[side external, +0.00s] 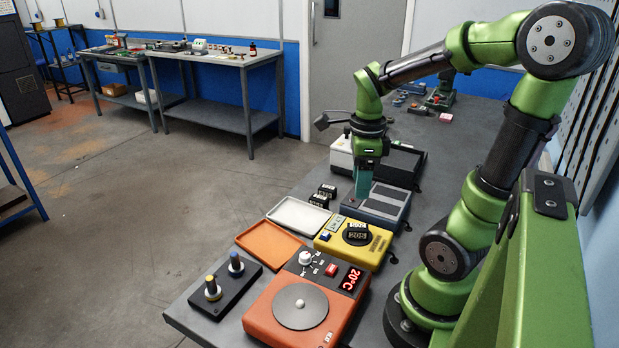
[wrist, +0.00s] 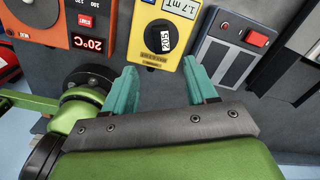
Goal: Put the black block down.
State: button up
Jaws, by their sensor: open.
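A black block (side external: 357,233) with a pale printed label sits on the round dark plate of the yellow meter (side external: 378,246). In the wrist view the block (wrist: 159,37) shows on the yellow meter (wrist: 147,56), beyond my fingertips and apart from them. Two more small black blocks with white labels (side external: 328,190) (side external: 319,200) stand on the bench behind the white tray. My gripper (side external: 363,196) has teal fingers and hangs near the grey device, behind the yellow meter. In the wrist view my gripper (wrist: 164,78) is open, with nothing between its fingers.
A white tray (side external: 272,219) and an orange tray (side external: 242,233) lie left of the yellow meter. An orange hotplate (side external: 262,318) reading 20°C and a black stand with two posts (side external: 207,308) are in front. A grey device (side external: 388,211) stands behind the meter.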

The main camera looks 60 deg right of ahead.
jog(key=w+a+r+n+t+y, duration=0.1)
jog(key=a+r+n+t, duration=0.2)
jog(key=a+n, duration=0.5)
jog(key=w+a+r+n+t+y, duration=0.1)
jog(key=a+r+n+t, duration=0.3)
jog(key=n, duration=1.4)
jog(key=w+a, duration=0.1)
jog(key=a, duration=0.3)
jog(key=shift+a+r+n, duration=0.2)
jog(key=shift+n, duration=0.1)
